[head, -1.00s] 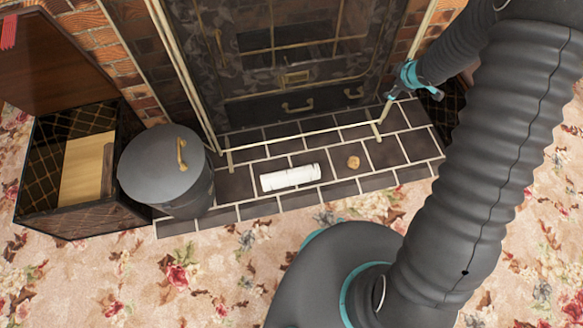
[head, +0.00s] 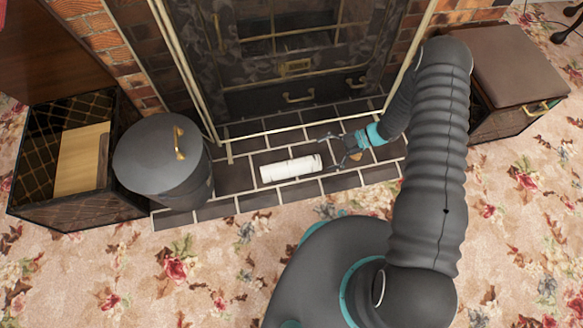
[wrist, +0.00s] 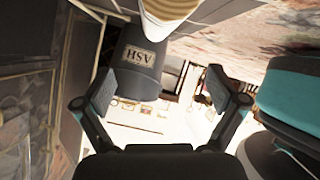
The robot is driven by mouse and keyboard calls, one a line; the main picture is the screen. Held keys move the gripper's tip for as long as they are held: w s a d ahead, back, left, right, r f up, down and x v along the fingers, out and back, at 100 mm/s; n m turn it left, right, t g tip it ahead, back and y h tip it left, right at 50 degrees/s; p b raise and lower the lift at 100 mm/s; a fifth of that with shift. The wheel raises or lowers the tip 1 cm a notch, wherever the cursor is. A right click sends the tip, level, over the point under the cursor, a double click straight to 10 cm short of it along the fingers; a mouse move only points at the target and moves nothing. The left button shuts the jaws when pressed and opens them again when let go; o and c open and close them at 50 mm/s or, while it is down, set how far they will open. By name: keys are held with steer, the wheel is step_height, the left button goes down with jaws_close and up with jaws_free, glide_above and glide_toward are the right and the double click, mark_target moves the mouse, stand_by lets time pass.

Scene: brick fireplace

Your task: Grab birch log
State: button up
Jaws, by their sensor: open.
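The birch log (head: 291,168) is a white cylinder lying on the dark tiled hearth, right of the bucket. In the wrist view its tan, ringed end (wrist: 170,9) shows at the top edge, partly cut off. My gripper (head: 332,152) is just right of the log's right end, with its fingers toward the log and apart from it. In the wrist view my gripper (wrist: 167,90) is open with nothing between its fingers, and the log end lies above the gap between them.
A grey lidded ash bucket (head: 160,165) stands left of the log; its ASH label faces the wrist view (wrist: 137,65). An open box (head: 30,165) is at far left, a brown lidded box (head: 510,75) at right. The fireplace doors (head: 290,65) rise behind the hearth (head: 235,205).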

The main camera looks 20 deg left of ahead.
mark_target(299, 164)
steer(key=x, duration=0.7)
steer(key=shift+s+a+f, duration=0.1)
steer(key=shift+a, duration=0.05)
steer(key=shift+f+b+x, duration=0.15)
steer(key=shift+x, duration=1.15)
steer(key=shift+f+b+x, duration=0.15)
steer(key=shift+x, duration=1.2)
steer(key=c, duration=1.5)
steer(key=shift+c, duration=0.5)
steer(key=shift+r, duration=0.15)
